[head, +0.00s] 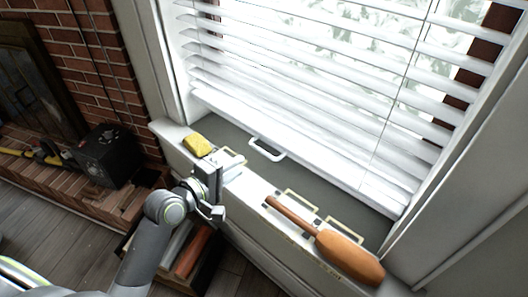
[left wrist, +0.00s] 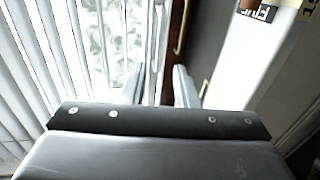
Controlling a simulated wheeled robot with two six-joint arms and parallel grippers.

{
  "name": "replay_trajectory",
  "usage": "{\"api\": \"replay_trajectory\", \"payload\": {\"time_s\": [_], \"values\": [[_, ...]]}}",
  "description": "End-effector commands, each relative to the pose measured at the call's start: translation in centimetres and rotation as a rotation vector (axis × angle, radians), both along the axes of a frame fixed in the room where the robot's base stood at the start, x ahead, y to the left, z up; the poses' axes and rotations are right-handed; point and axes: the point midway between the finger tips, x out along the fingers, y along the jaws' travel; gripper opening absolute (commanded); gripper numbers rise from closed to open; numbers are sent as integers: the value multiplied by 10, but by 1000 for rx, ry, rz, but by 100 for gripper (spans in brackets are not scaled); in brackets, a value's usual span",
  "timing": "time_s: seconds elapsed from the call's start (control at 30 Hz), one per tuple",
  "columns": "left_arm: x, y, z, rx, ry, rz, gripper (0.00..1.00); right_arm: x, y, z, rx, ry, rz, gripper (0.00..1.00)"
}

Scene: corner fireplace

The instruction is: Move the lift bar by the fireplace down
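The white blind (head: 310,80) hangs in the window, its slats low; its bottom rail (head: 330,165) runs just above the grey inner sill. A white U-shaped handle (head: 268,150) sticks out at the rail's left part; I take it for the lift bar, though its attachment is unclear. My left gripper (head: 228,165) is over the white ledge, left of and nearer than the handle, apart from it. In the left wrist view its two fingers (left wrist: 168,75) stand apart with nothing held between them, and blind slats (left wrist: 75,60) show at left. My right gripper is not in view.
A yellow sponge-like block (head: 198,145) and an orange paddle-shaped object (head: 345,255) lie on the ledge (head: 262,205). A black box (head: 103,155) stands on the brick hearth at left. Open shelves with books (head: 190,250) are below the ledge.

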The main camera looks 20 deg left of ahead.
Motion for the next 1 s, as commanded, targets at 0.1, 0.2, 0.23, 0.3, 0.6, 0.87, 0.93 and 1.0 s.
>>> {"api": "replay_trajectory", "payload": {"time_s": [0.1, 0.2, 0.23, 0.3, 0.6, 0.87, 0.93, 1.0], "values": [[25, -12, -6, -3, -1, -1, 27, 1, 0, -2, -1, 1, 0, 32], [45, -20, -11, -3, 0, 0, 27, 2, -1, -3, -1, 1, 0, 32], [50, -23, -12, -1, 0, -1, 27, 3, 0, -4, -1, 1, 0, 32], [63, -28, -15, -1, -1, 0, 27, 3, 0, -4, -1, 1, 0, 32], [96, -42, -23, 1, 0, 1, 27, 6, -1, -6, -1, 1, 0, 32], [100, -44, -24, 3, 1, 2, 27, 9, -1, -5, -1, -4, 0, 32], [100, -44, -24, 3, 0, 2, 27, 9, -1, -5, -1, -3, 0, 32], [100, -44, -24, 3, 0, 2, 23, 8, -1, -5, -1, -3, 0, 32]]}}
